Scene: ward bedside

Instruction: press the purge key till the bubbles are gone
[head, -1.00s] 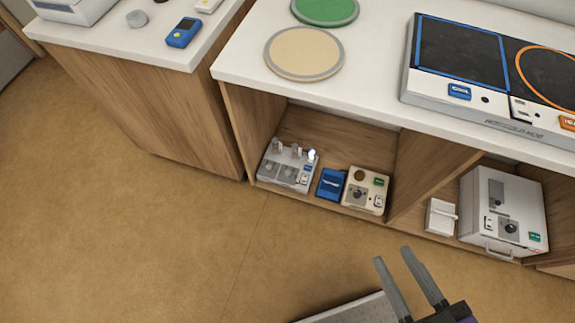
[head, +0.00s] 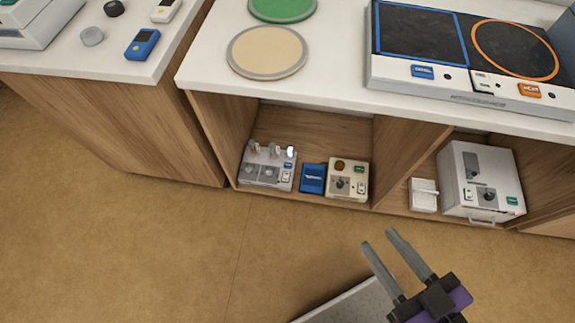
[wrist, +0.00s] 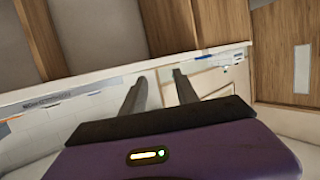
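No key can be read as the purge key, and no bubbles can be made out at this size. A grey device with small upright clear parts (head: 268,170) stands in the left bay of the low shelf. A beige box with a black knob and small keys (head: 348,180) stands in the same bay to its right. A white box with a dark window, a knob and a green key (head: 482,182) stands in the right bay. My gripper (head: 379,238) is open and empty, in front of the shelf and apart from it. Its two fingers also show in the wrist view (wrist: 160,77).
A blue box (head: 313,179) sits between the two left-bay devices. A small white block (head: 423,195) is beside the white box. The white counter (head: 330,60) above overhangs the bays and carries round pads and a two-zone plate (head: 470,85). The floor in front is clear.

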